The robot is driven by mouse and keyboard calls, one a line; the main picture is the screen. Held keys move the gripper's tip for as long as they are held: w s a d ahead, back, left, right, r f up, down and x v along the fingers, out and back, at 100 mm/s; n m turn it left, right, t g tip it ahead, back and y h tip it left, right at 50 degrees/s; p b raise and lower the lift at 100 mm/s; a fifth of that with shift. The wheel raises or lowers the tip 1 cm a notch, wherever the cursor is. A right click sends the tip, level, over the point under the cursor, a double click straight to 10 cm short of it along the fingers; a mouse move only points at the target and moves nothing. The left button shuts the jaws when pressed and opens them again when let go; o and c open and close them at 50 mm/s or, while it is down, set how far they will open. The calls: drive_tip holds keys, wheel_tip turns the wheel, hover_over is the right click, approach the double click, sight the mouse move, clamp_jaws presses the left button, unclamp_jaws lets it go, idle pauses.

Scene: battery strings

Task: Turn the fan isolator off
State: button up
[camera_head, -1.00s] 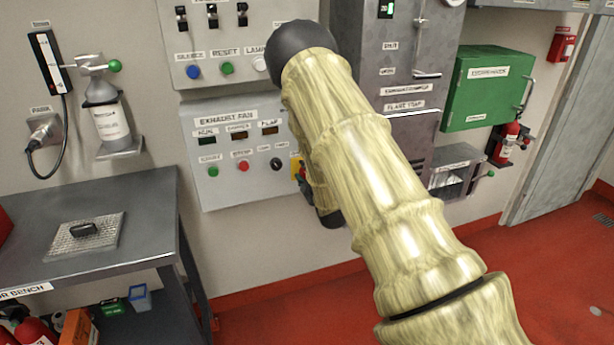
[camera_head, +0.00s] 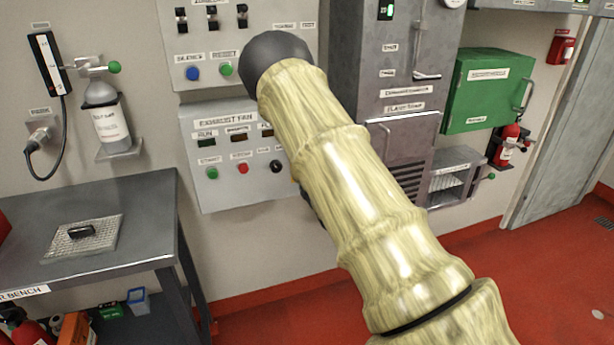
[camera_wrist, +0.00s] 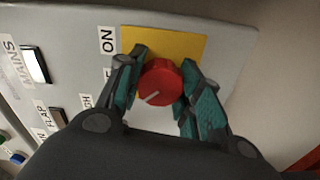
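The fan isolator is a round red knob (camera_wrist: 161,82) with a white pointer line, on a yellow plate (camera_wrist: 190,44). In the wrist view the pointer line runs toward the lower left. An "ON" label (camera_wrist: 107,40) is beside the plate. Another label near my left finger is partly covered. My gripper (camera_wrist: 162,68) has one teal-padded finger on each side of the knob, both apparently touching it. In the head view my arm hides the knob and gripper; the exhaust fan panel (camera_head: 222,190) shows to its left.
A steel bench (camera_head: 130,245) stands at the left, in front of the wall. Right of my arm are a grey cabinet (camera_head: 400,65), a green box (camera_head: 487,90) and a fire extinguisher (camera_head: 507,145). The red floor at the right is open.

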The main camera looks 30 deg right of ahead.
drive_tip(key=shift+o, duration=0.3)
drive_tip(key=shift+s+a+f, duration=0.15)
drive_tip(key=shift+s+f, duration=0.05)
drive_tip(key=shift+o, duration=0.3)
drive_tip(key=v, duration=1.1)
drive_tip(key=shift+s, duration=0.25)
drive_tip(key=shift+r, duration=0.1)
